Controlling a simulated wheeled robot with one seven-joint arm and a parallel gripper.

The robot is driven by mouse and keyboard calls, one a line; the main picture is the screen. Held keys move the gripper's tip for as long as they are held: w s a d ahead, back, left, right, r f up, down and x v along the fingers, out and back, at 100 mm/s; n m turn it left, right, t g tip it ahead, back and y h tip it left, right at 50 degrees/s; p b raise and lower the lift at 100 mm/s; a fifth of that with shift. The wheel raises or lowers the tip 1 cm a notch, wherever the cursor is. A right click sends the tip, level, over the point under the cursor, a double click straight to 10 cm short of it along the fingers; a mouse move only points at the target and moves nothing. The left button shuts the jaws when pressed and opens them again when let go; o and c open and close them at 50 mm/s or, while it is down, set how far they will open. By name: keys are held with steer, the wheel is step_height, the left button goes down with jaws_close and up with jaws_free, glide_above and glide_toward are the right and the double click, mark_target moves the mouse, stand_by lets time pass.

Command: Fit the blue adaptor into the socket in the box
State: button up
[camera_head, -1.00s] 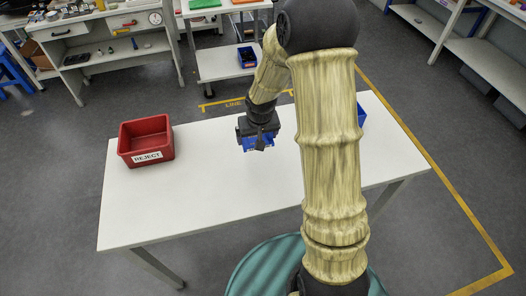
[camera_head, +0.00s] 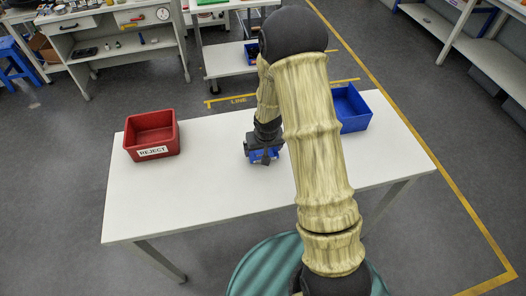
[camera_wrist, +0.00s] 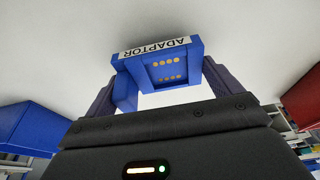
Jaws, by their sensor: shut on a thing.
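The blue adaptor (camera_head: 263,156) is in my gripper (camera_head: 265,151), above the middle of the white table. In the wrist view the adaptor (camera_wrist: 160,64) has a white "ADAPTOR" label and two rows of gold contacts. The dark fingers of my gripper (camera_wrist: 160,92) are shut on it from both sides. A blue box (camera_head: 354,112) stands at the table's back right, apart from the adaptor and partly behind my arm. A blue box wall also shows at the left of the wrist view (camera_wrist: 32,126). I cannot make out a socket inside.
A red bin (camera_head: 152,135) marked "REJECT" stands at the left of the white table (camera_head: 190,205). The table between the bin and my gripper is clear. A trolley (camera_head: 225,62) and a workbench (camera_head: 115,45) stand beyond the table.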

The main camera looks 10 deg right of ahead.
steer(key=shift+f, duration=0.9)
steer(key=shift+f, duration=0.15)
steer(key=o, duration=0.8)
steer(key=shift+o, duration=0.2)
steer(key=v, duration=1.2)
steer(key=shift+r, duration=0.25)
